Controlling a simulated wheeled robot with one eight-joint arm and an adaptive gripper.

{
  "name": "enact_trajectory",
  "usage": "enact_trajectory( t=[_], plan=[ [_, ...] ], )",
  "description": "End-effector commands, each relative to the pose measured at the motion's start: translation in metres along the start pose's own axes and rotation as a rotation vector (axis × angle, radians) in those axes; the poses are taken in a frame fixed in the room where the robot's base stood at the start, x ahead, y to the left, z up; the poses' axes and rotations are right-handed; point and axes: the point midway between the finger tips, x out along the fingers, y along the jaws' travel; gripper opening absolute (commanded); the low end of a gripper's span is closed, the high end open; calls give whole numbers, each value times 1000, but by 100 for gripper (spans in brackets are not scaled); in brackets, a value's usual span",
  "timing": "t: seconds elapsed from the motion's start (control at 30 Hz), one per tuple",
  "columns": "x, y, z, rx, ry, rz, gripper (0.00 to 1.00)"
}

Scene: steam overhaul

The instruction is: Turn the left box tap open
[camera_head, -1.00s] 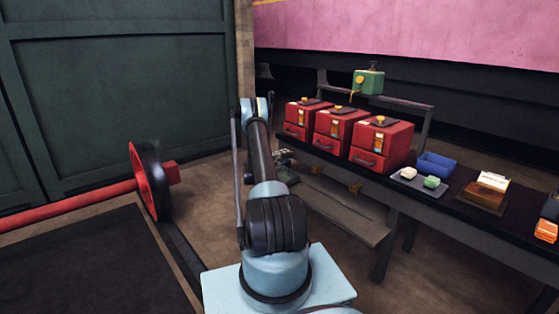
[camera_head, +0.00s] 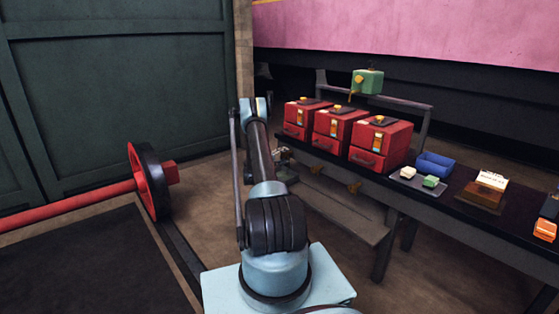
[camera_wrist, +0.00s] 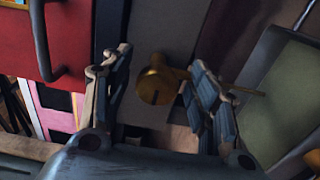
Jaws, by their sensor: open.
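A brass tap (camera_wrist: 154,86) with a round, slotted end shows in the wrist view. It sits between the two spread fingers of my gripper (camera_wrist: 160,62), with a visible gap to the left finger and its right side close to the right finger. My gripper is open and holds nothing. In the head view my gripper (camera_head: 284,163) is small, at the bench's front edge below the leftmost red box (camera_head: 304,119). The tap at my gripper cannot be made out in the head view.
Three red boxes stand in a row on the dark bench; a red front with a dark handle (camera_wrist: 62,70) is near my left finger. A lower shelf (camera_head: 345,215) runs beneath. A red-rimmed wheel (camera_head: 150,180) stands on the floor at left.

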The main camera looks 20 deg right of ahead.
Motion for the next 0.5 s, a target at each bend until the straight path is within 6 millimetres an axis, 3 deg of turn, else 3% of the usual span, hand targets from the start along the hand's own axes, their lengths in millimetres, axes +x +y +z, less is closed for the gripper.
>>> enact_trajectory(
  t=[0.17, 0.5],
  plan=[
    [-13, 0, -1, 0, 2, 0, 54],
    [-75, -1, 1, -1, 2, 0, 54]
  ],
)
